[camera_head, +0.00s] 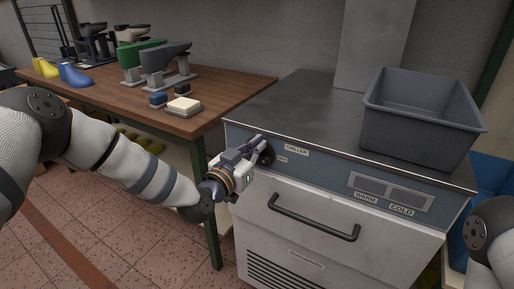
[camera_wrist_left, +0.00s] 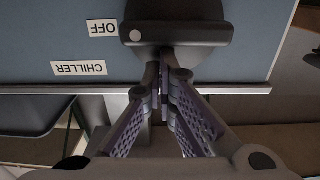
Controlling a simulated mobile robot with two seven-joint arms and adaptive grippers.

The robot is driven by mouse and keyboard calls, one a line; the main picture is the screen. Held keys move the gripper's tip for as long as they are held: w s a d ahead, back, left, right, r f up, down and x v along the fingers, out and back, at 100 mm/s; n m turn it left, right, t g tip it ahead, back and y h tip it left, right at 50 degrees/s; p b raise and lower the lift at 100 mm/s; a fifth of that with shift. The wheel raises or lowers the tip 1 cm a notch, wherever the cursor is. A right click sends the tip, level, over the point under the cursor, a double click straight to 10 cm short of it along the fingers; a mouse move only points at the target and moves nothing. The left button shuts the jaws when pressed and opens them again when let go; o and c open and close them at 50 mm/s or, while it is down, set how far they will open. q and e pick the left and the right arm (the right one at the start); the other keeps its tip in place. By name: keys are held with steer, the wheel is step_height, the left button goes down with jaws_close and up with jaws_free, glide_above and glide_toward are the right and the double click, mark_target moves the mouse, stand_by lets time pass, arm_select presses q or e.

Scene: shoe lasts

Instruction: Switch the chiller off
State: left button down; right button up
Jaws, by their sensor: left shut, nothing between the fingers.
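The chiller is a white cabinet with a blue-grey front panel (camera_head: 325,172) and a metal top. Its dark round knob (camera_head: 267,156) is at the panel's left end and is partly hidden by my left gripper (camera_head: 260,143). In the left wrist view, the knob's bar handle (camera_wrist_left: 190,34) lies level, with its white dot end beside the OFF label (camera_wrist_left: 103,28). The CHILLER label (camera_wrist_left: 79,68) is next to it. My left gripper (camera_wrist_left: 163,68) is shut and empty, with its fingertips at the bar's edge; I cannot tell whether they touch. My right gripper is out of view.
A grey bin (camera_head: 418,125) stands on the metal top at right. WARM and COLD windows (camera_head: 390,190) are on the panel's right, above a black door handle (camera_head: 312,218). A wooden table (camera_head: 120,98) with shoe lasts and blocks stands at left. Tiled floor shows below.

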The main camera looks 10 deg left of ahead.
arm_select(q)
steer(key=p+v, duration=0.3)
steer(key=v, duration=0.6)
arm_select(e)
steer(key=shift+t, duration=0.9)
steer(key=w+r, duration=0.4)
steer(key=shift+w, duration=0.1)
arm_select(q)
steer(key=shift+w+r, duration=0.15)
steer(key=s+d+f+n+g+y, duration=0.1)
steer(key=s+f+g+y, duration=0.1)
steer(key=s+f+g, duration=1.15)
steer(key=s+a+f+n+g+y, duration=0.1)
steer(key=s+a+f, duration=0.2)
steer(key=s, duration=0.7)
steer(key=s+a+f+n+g+y, duration=0.1)
steer(key=s+a+f+g, duration=0.1)
steer(key=s, duration=0.8)
steer(key=s+a+f+n+g+y, duration=0.1)
steer(key=s+a+f, duration=0.3)
steer(key=s, duration=0.7)
steer(key=shift+a+g+y, duration=0.45)
steer(key=shift+y, duration=0.15)
